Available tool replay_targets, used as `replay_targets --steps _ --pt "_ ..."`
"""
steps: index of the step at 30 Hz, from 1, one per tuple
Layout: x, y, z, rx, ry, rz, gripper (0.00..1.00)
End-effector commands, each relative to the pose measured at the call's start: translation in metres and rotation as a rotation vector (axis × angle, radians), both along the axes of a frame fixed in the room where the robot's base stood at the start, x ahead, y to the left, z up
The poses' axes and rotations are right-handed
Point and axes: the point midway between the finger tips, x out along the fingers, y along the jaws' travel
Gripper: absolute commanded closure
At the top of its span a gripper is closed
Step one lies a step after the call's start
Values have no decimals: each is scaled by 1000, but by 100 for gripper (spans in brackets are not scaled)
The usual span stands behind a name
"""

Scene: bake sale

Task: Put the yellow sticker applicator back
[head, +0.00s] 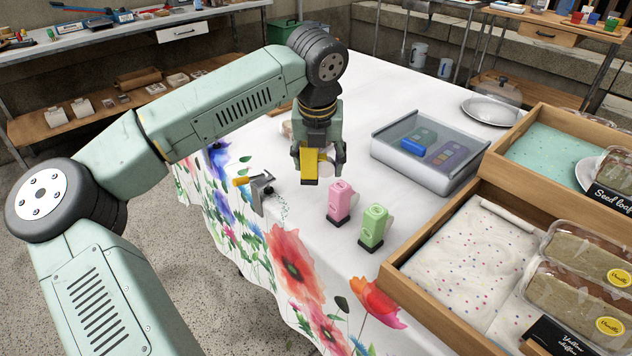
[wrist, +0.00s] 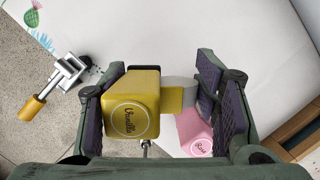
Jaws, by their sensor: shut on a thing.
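The yellow sticker applicator (head: 311,163) is between the fingers of my gripper (head: 320,168), over the white tablecloth near the floral edge. In the wrist view the yellow applicator (wrist: 134,106) shows its round "Vanilla" label, with a pale roll at its side. My gripper (wrist: 160,105) is shut on it. I cannot tell whether its dark base touches the table. A pink applicator (head: 341,200) stands just right and nearer; its "Rose" label shows in the wrist view (wrist: 197,138). A green applicator (head: 374,226) stands beside the pink one.
A clamp with a yellow handle (head: 260,190) grips the table edge at left. A clear-lidded box (head: 428,150) stands behind to the right. Wooden crates (head: 432,208) with loaves fill the right side. A white plate (head: 492,110) lies farther back.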

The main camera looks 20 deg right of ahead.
Motion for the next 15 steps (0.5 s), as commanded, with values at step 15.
replay_targets --steps 15 --pt "0 0 -47 -2 -2 2 68"
